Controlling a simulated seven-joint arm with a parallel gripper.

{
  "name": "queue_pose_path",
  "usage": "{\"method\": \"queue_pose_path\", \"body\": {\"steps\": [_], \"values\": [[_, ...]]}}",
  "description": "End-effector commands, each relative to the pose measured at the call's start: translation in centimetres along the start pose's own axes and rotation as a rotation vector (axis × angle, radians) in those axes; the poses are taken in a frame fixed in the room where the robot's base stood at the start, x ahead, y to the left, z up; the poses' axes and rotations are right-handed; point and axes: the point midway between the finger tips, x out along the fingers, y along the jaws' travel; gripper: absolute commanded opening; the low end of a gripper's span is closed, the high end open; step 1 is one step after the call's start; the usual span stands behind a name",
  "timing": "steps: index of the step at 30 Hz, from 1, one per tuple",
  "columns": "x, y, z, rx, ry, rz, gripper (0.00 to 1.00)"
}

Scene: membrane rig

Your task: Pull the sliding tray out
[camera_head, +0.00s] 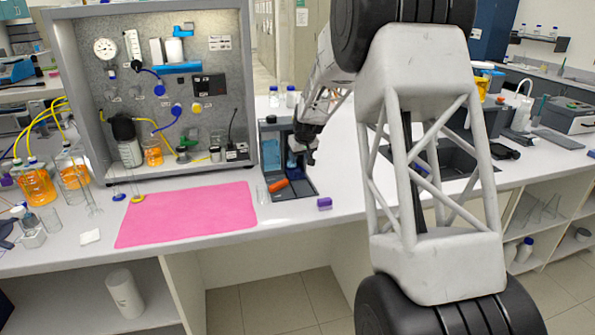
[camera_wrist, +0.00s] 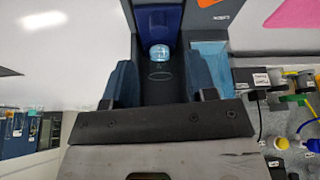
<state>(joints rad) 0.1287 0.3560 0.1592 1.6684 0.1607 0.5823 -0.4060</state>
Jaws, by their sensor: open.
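A dark grey upright device (camera_head: 272,128) stands right of the panel rig. It has a low dark base (camera_head: 300,190) at its front that looks like the tray; I cannot tell how far it is out. My gripper (camera_head: 303,152) is over the device's front, partly hidden by its own wrist. In the wrist view my gripper (camera_wrist: 160,82) is open, with a blue-grey finger on each side. Between and beyond the fingers are a dark blue block (camera_wrist: 158,22) and a small clear, rounded piece (camera_wrist: 160,52). I cannot tell whether the fingers touch anything.
An orange piece (camera_head: 278,186) lies at the device's base. A pink mat (camera_head: 190,215) lies to the left, below the grey panel rig (camera_head: 95,85). A purple block (camera_head: 324,203) sits near the bench's front edge. Glassware with orange liquid (camera_head: 36,185) stands far left.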

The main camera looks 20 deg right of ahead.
Motion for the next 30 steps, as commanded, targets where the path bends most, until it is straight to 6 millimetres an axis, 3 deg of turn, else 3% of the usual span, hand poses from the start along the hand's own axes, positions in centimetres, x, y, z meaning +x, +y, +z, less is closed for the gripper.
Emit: {"method": "queue_pose_path", "body": {"steps": [19, 30], "values": [[1.1, 0.2, -0.3, -0.002, 0.001, 0.000, 0.52], [4.1, 0.2, -0.3, -0.002, 0.000, 0.000, 0.52]]}}
